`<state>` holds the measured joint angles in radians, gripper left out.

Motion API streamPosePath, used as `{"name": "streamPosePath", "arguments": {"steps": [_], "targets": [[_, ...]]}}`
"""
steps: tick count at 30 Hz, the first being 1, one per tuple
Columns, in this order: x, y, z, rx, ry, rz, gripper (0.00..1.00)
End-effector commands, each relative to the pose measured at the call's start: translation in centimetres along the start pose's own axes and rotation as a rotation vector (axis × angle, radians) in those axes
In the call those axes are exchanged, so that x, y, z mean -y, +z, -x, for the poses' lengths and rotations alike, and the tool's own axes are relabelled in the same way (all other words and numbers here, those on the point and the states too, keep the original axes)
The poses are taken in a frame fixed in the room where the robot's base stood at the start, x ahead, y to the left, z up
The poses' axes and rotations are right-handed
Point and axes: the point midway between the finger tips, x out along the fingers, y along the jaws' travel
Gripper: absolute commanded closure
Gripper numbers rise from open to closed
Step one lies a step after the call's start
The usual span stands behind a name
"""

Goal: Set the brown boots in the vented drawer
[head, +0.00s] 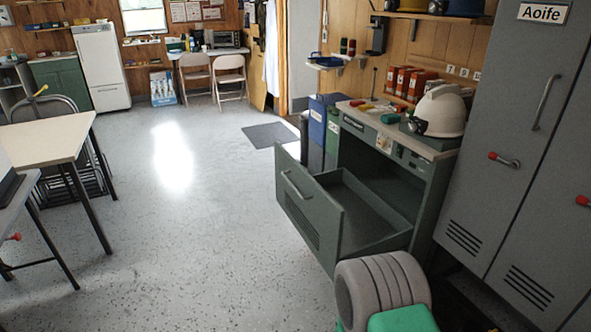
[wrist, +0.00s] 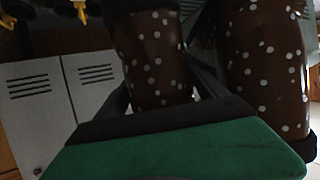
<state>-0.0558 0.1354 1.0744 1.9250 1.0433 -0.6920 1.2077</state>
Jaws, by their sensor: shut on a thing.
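The brown boots with white dots show close up in the wrist view, one shaft (wrist: 155,60) in the middle and the other (wrist: 262,60) at right. My gripper (wrist: 163,88) has its dark fingers on either side of the middle shaft and is shut on it. The boots' feet are not clearly seen. In the head view the vented drawer (head: 309,216) is pulled out of the grey-green cabinet (head: 428,176), with slots low on its front. Its visible inside looks empty. The gripper and boots are out of sight in the head view.
A white helmet (head: 438,112) stands on the cabinet's worktop. Tall grey lockers (head: 510,150) stand close at right. Pale tables (head: 45,142) stand at left. The speckled floor (head: 190,225) left of the drawer is clear. A dark mat (head: 270,134) lies beyond it.

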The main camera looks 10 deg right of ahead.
Motion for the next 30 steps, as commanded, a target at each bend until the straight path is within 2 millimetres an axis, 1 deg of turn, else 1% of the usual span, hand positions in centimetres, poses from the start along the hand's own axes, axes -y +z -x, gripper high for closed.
{"name": "streamPosePath", "arguments": {"steps": [1,2,6,9,12,16,21,27,30], "targets": [[2.2,-2.0,1.3,-0.013,-0.044,0.004,0.91],[3.3,-2.8,2.1,-0.014,-0.067,0.012,0.91],[8.6,-7.0,6.2,-0.015,-0.174,0.052,0.91],[11.7,-9.5,8.6,-0.013,-0.237,0.080,0.91],[14.1,-11.3,10.4,-0.011,-0.285,0.102,0.91],[16.6,-13.3,12.3,-0.010,-0.336,0.126,0.91],[19.1,-15.2,14.2,-0.010,-0.384,0.147,0.91],[21.0,-16.7,15.6,-0.010,-0.422,0.164,0.91],[20.8,-16.6,15.5,-0.009,-0.418,0.163,0.91]]}}
